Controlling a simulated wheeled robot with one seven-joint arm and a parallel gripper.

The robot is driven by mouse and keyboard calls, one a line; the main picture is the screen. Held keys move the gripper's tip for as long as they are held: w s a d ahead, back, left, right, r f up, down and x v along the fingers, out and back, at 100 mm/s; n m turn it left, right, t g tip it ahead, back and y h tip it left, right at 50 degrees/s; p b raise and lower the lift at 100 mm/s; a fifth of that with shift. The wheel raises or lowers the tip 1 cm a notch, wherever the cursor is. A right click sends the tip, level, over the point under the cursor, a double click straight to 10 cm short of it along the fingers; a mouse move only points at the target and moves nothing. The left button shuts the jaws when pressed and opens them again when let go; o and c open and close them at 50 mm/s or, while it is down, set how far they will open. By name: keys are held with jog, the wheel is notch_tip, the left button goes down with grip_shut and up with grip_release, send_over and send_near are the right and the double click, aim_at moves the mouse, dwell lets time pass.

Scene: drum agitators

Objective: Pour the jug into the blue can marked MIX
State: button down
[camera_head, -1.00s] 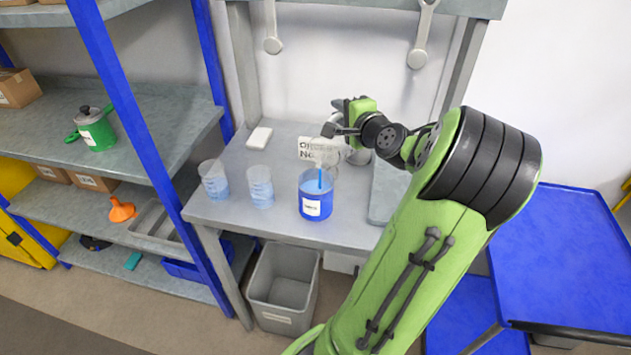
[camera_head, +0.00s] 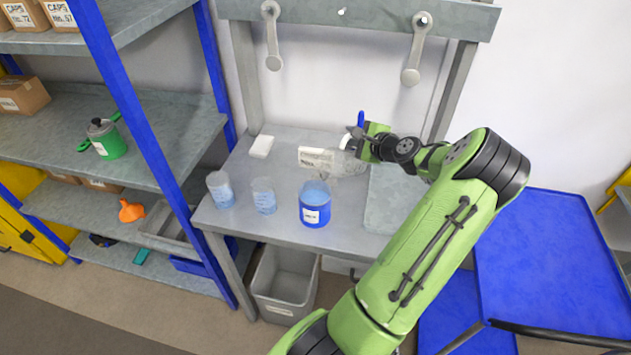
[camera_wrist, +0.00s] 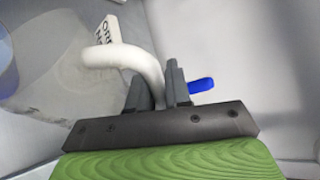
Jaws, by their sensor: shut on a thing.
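The blue can (camera_head: 314,210) stands upright on the grey bench, with a white label too small to read and a pale, see-through upper part. My gripper (camera_head: 357,142) is behind and to the right of it, above the bench. It is shut on the white handle (camera_wrist: 125,58) of the clear jug (camera_head: 350,168). The jug's see-through body fills the left of the wrist view and looks empty, though its outline is faint. A small blue piece (camera_wrist: 201,85) shows beside the fingers; I cannot tell what it belongs to.
Two clear beakers (camera_head: 220,190) (camera_head: 264,196) with pale blue liquid stand left of the can. A white lettered sign (camera_head: 317,158) stands behind it. A grey slab (camera_head: 392,200) lies at the bench's right. A grey bin (camera_head: 285,282) is below the front edge.

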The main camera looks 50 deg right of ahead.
jog(key=f+p, duration=0.1)
jog(key=d+f+m+y+p, duration=0.1)
jog(key=f+m+p, duration=0.1)
jog(key=p, duration=0.1)
jog(key=shift+s+d+f+y, duration=0.1)
jog(key=shift+d+f+y, duration=0.2)
jog(key=shift+f+y, duration=0.1)
jog(key=d+r+m+y+p, duration=0.2)
jog(key=r+p, duration=0.2)
jog(key=r, duration=0.6)
jog(key=d+r+m+y+p, duration=0.2)
jog(key=r+p, duration=0.3)
jog(key=r, duration=0.6)
jog(key=shift+s+d+m+t, duration=0.35)
jog(key=shift+m+t, duration=0.05)
jog(key=shift+m, duration=0.2)
